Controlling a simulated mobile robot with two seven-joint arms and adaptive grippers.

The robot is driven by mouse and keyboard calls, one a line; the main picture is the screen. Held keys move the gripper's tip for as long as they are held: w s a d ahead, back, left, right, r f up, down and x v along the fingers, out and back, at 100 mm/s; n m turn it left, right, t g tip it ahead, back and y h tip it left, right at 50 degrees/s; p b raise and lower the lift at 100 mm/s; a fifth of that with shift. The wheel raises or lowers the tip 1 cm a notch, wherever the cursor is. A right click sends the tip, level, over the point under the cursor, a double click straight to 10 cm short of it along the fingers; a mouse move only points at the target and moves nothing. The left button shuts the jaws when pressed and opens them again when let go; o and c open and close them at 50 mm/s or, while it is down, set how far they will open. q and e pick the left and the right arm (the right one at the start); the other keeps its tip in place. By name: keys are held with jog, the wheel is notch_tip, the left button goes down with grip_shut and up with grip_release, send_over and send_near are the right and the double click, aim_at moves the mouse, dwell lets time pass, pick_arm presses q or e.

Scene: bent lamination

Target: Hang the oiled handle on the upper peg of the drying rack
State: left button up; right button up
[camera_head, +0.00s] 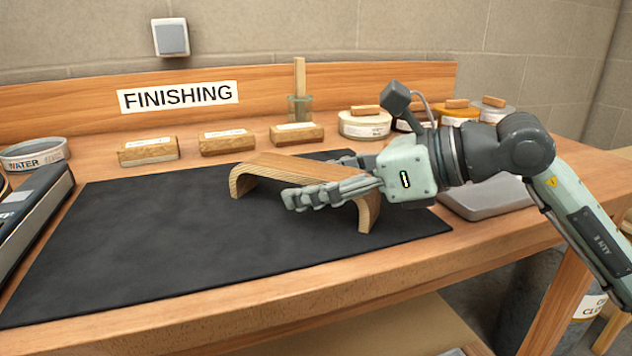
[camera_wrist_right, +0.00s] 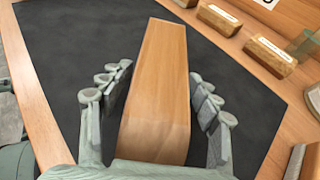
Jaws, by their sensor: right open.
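The handle is a bent wooden piece (camera_head: 290,165) with a flat top and curved-down ends. It stands like a bridge on the black mat (camera_head: 150,245). My right gripper (camera_head: 318,178) is open, with its fingers on either side of the handle near its right end. In the right wrist view the handle (camera_wrist_right: 157,85) lies between the two open fingers (camera_wrist_right: 156,95), with a gap visible on each side. The near finger hides part of the handle in the head view. My left gripper is not in view. No drying rack or peg is in view.
Several wooden blocks (camera_head: 228,142) line the back of the bench. A glass jar (camera_head: 300,108) and tins (camera_head: 364,124) stand at the back right. A water dish (camera_head: 35,153) and a dark device (camera_head: 32,213) are at left. A grey slab (camera_head: 487,199) lies right of the mat. The mat's left half is clear.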

jog(key=shift+r, duration=0.15)
jog(key=shift+v, duration=1.15)
jog(key=b+v, duration=0.1)
jog(key=v, duration=0.7)
jog(key=shift+d, duration=0.15)
jog(key=shift+s+d+r, duration=0.3)
jog(key=shift+s+d, duration=0.05)
jog(key=shift+d, duration=0.1)
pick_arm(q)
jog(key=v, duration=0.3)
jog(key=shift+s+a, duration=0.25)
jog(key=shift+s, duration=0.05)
pick_arm(e)
jog(key=shift+d, duration=0.1)
